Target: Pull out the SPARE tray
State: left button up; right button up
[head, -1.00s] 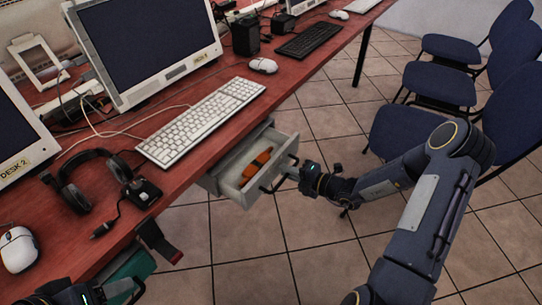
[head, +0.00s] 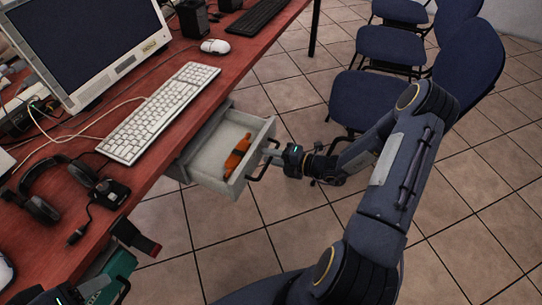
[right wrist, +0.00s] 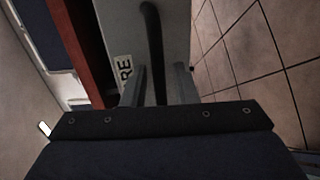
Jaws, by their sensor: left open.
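The SPARE tray (head: 213,148) is a pale grey drawer under the red desk. It stands well out from the desk edge, with an orange object (head: 237,156) lying inside. In the right wrist view its grey front (right wrist: 178,30) shows a label (right wrist: 125,68) of which only "RE" reads. My right gripper (head: 275,155) is at the tray's dark handle (head: 258,172). In the right wrist view the handle bar (right wrist: 152,35) runs between its two fingers, and it appears shut on it. My left gripper (head: 112,290) is open at the bottom left, below the desk edge.
The red desk (head: 165,185) carries a keyboard (head: 160,112), a mouse (head: 215,46), a headset (head: 50,185), a monitor and loose cables. Blue chairs (head: 390,45) stand behind my right arm. Tiled floor before the tray is clear.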

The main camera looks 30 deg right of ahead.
jog(key=p+v, duration=0.1)
jog(key=v, duration=0.6)
jog(key=shift+s+d, duration=0.25)
jog(key=shift+s, duration=0.05)
